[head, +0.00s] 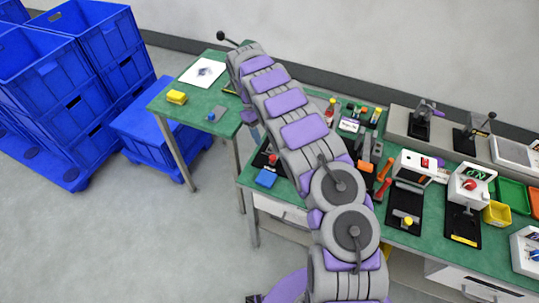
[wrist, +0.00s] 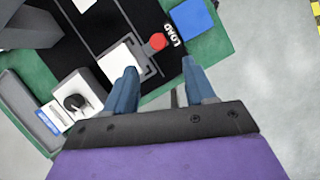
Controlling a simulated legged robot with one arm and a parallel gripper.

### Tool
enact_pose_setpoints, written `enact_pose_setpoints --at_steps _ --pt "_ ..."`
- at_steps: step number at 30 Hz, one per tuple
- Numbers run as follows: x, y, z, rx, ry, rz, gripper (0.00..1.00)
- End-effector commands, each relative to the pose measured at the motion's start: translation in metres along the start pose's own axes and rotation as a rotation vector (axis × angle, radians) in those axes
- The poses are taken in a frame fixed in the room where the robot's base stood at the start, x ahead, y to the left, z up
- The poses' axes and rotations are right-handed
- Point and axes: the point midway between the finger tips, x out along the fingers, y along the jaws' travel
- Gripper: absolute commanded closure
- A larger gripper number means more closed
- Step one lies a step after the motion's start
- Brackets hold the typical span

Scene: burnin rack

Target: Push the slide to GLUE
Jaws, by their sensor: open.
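The slide fixture has a black base (wrist: 105,25) with pale rail lines and the white word LOAD (wrist: 173,35) at its right end in the wrist view. A red knob (wrist: 157,41) on the slide sits beside LOAD, next to a white block (wrist: 121,60). No GLUE label is readable. In the head view the red knob (head: 272,159) shows at the left end of the bench, partly behind my arm. My gripper (wrist: 160,86) is open and empty, its blue fingers apart, just short of the knob in the wrist view.
A blue block (wrist: 194,18) lies beside the LOAD end. A white box with a black dial (wrist: 75,102) stands left of my gripper. The green bench (head: 395,238) holds several other fixtures to the right.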

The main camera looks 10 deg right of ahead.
Motion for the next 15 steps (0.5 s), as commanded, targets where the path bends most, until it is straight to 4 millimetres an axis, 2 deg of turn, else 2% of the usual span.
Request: enact_pose_setpoints --at_steps 9,15 --pt "0.055 -0.002 0.0 0.002 -0.005 0.001 0.45" --pt "0.079 -0.002 -0.001 0.001 -0.003 0.003 0.45"
